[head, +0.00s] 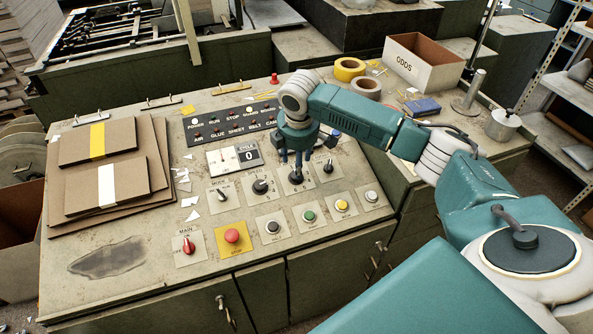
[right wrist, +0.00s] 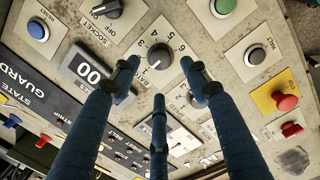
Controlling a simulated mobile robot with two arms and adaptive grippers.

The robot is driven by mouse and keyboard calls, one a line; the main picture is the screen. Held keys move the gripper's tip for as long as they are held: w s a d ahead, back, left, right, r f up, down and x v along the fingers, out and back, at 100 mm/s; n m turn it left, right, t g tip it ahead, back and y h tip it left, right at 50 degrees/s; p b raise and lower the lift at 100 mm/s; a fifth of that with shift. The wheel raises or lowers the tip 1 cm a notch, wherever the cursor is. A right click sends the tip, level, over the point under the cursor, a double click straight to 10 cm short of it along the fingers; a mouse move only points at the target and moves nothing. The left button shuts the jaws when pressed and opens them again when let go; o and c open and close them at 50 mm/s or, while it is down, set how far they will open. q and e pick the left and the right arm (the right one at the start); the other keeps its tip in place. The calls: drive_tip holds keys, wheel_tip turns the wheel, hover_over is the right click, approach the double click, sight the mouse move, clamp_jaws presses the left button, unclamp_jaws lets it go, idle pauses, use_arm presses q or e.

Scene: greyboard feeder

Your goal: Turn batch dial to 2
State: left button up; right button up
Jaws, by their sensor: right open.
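The batch dial (right wrist: 160,56) is a dark round knob with a white pointer line on a pale plate with printed numbers. In the right wrist view its pointer slants towards the lower left; I cannot tell for sure which number it marks. In the head view the dial (head: 295,178) is partly hidden under my right gripper (head: 297,160). My right gripper's fingers (right wrist: 159,80) are spread open and empty, pointing down at the panel. Two fingertips lie to either side just below the dial in the wrist view, and the third is farther below. My left gripper is not in view.
Other dials (head: 260,186) and (head: 328,167) flank it. Push buttons, a red stop button (head: 232,236) and a red main switch (head: 189,245) are nearer the front. Cardboard sheets (head: 80,200) lie left; an ODDS box (head: 425,65) stands back right.

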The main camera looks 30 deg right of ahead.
drive_tip(key=x, duration=0.6)
drive_tip(key=shift+w+f+p, duration=0.1)
drive_tip(key=shift+f+p, duration=0.2)
drive_tip(key=shift+p, duration=0.05)
drive_tip(key=c, duration=1.2)
